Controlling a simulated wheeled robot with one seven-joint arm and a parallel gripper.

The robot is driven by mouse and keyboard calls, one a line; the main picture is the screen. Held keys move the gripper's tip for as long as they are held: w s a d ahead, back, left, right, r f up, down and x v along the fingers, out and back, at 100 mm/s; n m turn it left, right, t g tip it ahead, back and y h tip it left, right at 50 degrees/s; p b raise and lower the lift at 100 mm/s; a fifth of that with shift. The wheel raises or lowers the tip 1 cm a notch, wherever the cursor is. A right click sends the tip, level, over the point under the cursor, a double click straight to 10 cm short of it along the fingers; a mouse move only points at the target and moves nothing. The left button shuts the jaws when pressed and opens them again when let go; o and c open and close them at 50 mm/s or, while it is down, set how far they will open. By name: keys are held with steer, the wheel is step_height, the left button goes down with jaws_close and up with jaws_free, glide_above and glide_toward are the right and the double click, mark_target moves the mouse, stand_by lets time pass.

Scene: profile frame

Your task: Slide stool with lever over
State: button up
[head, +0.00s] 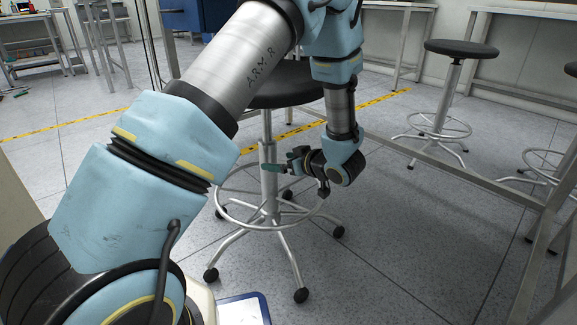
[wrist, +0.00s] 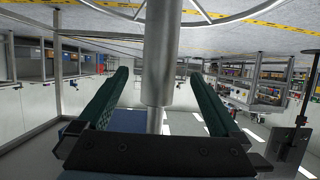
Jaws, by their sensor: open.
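The stool has a round dark seat (head: 283,90), a metal column (head: 267,128), a foot ring and several legs with black casters. It stands upright on the tiled floor, partly hidden behind my arm. My gripper (head: 268,167) is level and at the column, below the seat and above the foot ring. In the wrist view, which appears upside down, the column (wrist: 163,50) shows between the two spread green fingers of my gripper (wrist: 160,78). A gap shows on each side of the column. I cannot make out the lever.
Another dark-seated stool (head: 461,49) stands at the back right. A metal table frame (head: 475,180) runs along the right side, with a leg close to the front. Yellow-and-black tape (head: 330,121) crosses the floor behind the stool.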

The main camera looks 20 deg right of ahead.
mark_target(274, 160)
steer(key=b+x, duration=0.2)
steer(key=x, duration=0.4)
steer(key=shift+w+a+f, duration=0.1)
steer(key=shift+w+f, duration=0.1)
steer(key=shift+w, duration=0.05)
jaws_close()
stand_by(0.7)
